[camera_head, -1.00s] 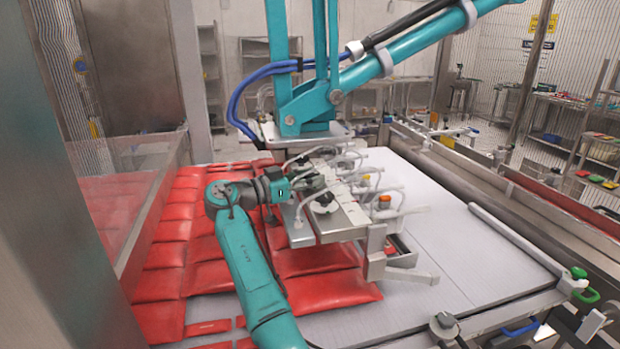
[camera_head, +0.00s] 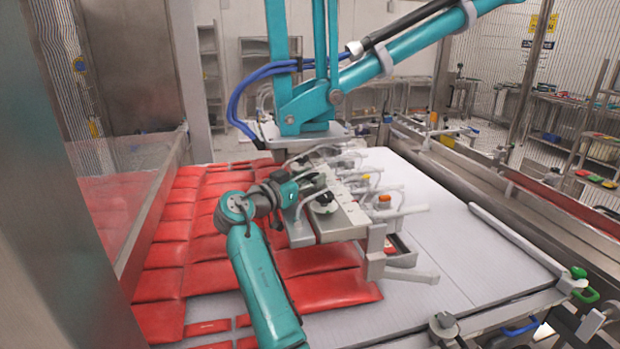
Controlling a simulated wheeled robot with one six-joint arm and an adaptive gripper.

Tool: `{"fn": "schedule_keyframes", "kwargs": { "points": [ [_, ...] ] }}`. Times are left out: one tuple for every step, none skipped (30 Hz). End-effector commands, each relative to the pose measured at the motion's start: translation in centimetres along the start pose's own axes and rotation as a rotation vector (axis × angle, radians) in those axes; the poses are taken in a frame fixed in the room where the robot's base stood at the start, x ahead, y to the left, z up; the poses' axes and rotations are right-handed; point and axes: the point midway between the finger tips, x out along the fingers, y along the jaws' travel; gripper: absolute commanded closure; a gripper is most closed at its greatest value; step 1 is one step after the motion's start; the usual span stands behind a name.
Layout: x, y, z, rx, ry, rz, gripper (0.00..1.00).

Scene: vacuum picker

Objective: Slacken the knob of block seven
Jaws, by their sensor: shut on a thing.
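The vacuum picker's grey metal head (camera_head: 350,222) hangs over the table, with a row of blocks, hoses and knobs along it. My teal arm reaches in from the front, and my gripper (camera_head: 312,190) is at the left side of the head, among the hoses. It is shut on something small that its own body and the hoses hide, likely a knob. A dark round knob (camera_head: 324,203) shows just in front of my gripper. An orange knob (camera_head: 384,200) stands farther right on the head. I cannot read any block numbers.
Red flat packs (camera_head: 210,240) cover the left of the grey table (camera_head: 460,235). The right of the table is bare, with a metal rail (camera_head: 520,240) along it. The picker's teal frame (camera_head: 310,95) and blue hoses (camera_head: 240,95) rise behind my gripper. A clear panel stands at the left.

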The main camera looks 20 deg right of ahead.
Motion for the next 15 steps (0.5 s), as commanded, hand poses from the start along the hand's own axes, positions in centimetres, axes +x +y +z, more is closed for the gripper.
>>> {"fn": "schedule_keyframes", "kwargs": {
  "points": [
    [0.0, -0.03, -0.03, 0.0, 0.001, -0.001, 0.93],
    [0.0, -0.03, -0.03, 0.0, 0.001, -0.001, 0.51],
    [0.0, -0.03, -0.03, 0.0, 0.001, 0.0, 0.41],
    [-0.01, -0.03, -0.03, 0.0, 0.0, 0.0, 0.33],
    [-0.01, -0.03, -0.03, 0.0, 0.0, 0.0, 0.32],
    [-0.01, -0.02, -0.02, 0.0, 0.0, 0.0, 0.32],
    [-0.01, -0.02, -0.02, 0.0, 0.0, 0.0, 0.32],
    [-0.01, -0.02, -0.02, 0.0, 0.0, 0.0, 0.32],
    [-0.01, -0.02, -0.02, 0.0, 0.0, 0.0, 0.32],
    [-0.01, -0.02, -0.02, 0.0, 0.0, 0.0, 0.32],
    [-0.01, -0.01, -0.02, 0.0, 0.0, 0.0, 0.32],
    [-0.02, -0.01, -0.02, 0.0, 0.0, 0.001, 0.32],
    [-0.05, -0.02, -0.02, 0.0, 0.0, 0.0, 0.32],
    [-0.13, -0.02, -0.02, 0.0, 0.0, 0.0, 0.32],
    [-0.32, -0.03, -0.01, 0.0, 0.0, 0.0, 0.32]
  ]
}}
